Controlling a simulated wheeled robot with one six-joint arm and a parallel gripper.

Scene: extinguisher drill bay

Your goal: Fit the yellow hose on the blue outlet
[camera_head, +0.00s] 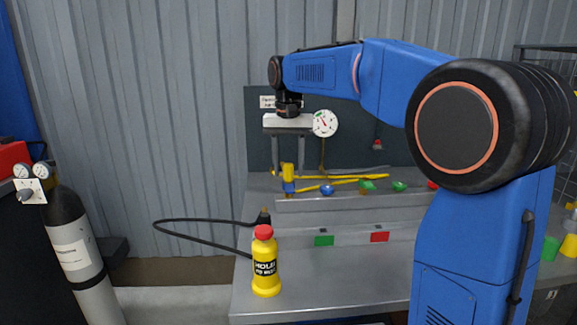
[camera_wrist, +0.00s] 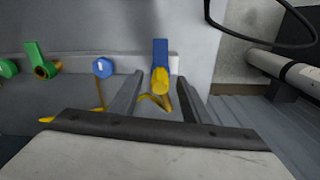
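A yellow hose end (camera_head: 288,171) stands upright on a blue piece (camera_head: 289,187) at the left of the bench's raised ledge. In the wrist view the yellow end (camera_wrist: 160,80) and blue piece (camera_wrist: 160,52) appear together between my fingers. My gripper (camera_head: 288,160) points down over them; its fingers (camera_wrist: 160,90) are apart, with gaps beside the yellow end. A thin yellow hose length (camera_head: 345,181) lies along the ledge. I cannot tell whether the yellow end is seated on the blue piece. A separate blue fitting (camera_head: 327,189) sits to the right.
Green fittings (camera_head: 366,185) and a red one (camera_head: 433,185) line the ledge. A yellow extinguisher (camera_head: 265,262) with a black hose stands at the bench front. A grey cylinder (camera_head: 75,250) is at left. A gauge (camera_head: 325,123) shows beside my gripper. The bench front has free room.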

